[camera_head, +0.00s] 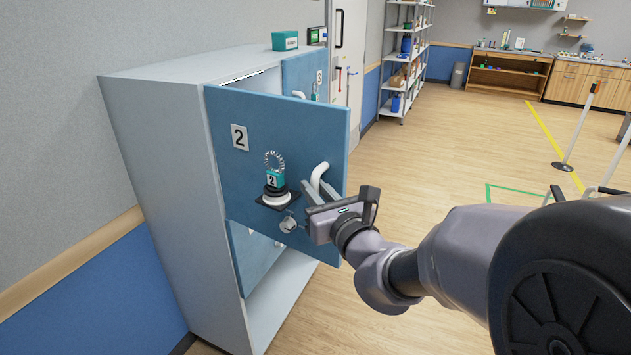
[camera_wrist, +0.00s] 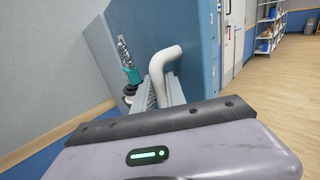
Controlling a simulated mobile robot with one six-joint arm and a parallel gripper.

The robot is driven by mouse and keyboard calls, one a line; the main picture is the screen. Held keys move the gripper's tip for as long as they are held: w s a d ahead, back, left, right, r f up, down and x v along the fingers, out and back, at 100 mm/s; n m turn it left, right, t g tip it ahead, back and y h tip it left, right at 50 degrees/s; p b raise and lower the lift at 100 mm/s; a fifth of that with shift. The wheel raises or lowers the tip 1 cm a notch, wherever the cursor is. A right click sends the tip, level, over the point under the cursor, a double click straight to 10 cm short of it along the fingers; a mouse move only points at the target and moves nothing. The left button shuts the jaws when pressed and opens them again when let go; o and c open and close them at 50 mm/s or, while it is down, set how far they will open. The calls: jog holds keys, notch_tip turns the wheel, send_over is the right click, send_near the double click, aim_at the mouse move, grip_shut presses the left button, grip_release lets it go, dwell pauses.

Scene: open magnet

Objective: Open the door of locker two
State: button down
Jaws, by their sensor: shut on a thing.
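The blue door of locker two (camera_head: 240,185), marked with a "2" plate, stands partly open, swung out from the grey locker cabinet (camera_head: 155,140). It also shows in the wrist view (camera_wrist: 195,55). Its white curved handle (camera_head: 319,172) is near the door's free edge and shows large in the wrist view (camera_wrist: 162,62). My gripper (camera_head: 315,190) is shut on this handle. A teal tag marked "2" with a coiled ring (camera_head: 274,178) sits on a dark-and-white mount on the door, left of the handle. The fingertips are partly hidden behind the handle.
Another locker door (camera_head: 300,75) is behind the open door's top edge. A teal box (camera_head: 285,41) stands on the cabinet. A lower blue door (camera_head: 250,255) is below.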

jog(key=shift+r, duration=0.15)
jog(key=c, duration=1.4)
grip_release()
jog(key=shift+a, duration=0.1)
jog(key=shift+o, duration=0.2)
jog(key=shift+s, duration=0.1)
jog(key=p+v, duration=0.1)
jog(key=v, duration=0.3)
jog(key=shift+s+d, duration=0.3)
jog(key=b+v, duration=1.1)
jog(key=v, duration=0.1)
jog(key=shift+s, duration=0.25)
